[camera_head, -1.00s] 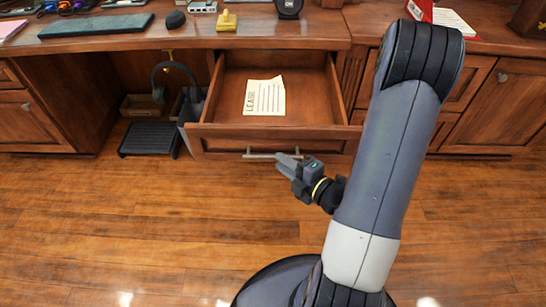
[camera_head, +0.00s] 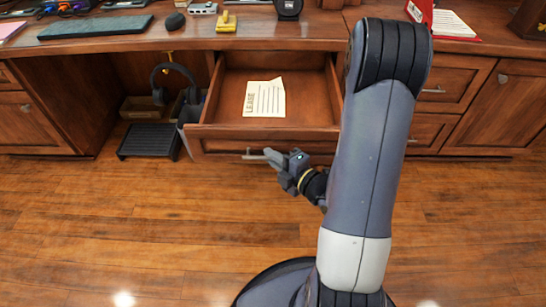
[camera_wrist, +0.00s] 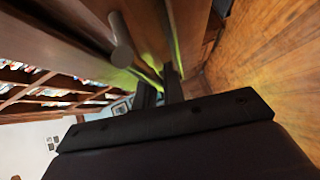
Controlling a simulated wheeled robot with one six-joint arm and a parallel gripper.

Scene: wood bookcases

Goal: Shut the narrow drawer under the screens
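The wooden drawer (camera_head: 262,134) under the desk top is pulled out, with a sheet marked LEASE (camera_head: 264,98) lying inside. Its bar handle (camera_head: 250,156) is on the front face, partly hidden by my gripper. My gripper (camera_head: 270,157) is just in front of the drawer face, at the right part of the handle. In the wrist view, my two dark fingers (camera_wrist: 160,88) stand slightly apart with a narrow gap. A rounded metal bar, which looks like the handle (camera_wrist: 121,38), is to their upper left, not between them. Whether the fingers touch the drawer is unclear.
Headphones (camera_head: 176,82) hang left of the drawer, above a black footrest (camera_head: 148,141). The desk top (camera_head: 180,38) carries a keyboard (camera_head: 96,26) and a yellow item (camera_head: 227,23). Closed cabinets (camera_head: 500,110) stand at right. The floor in front is clear.

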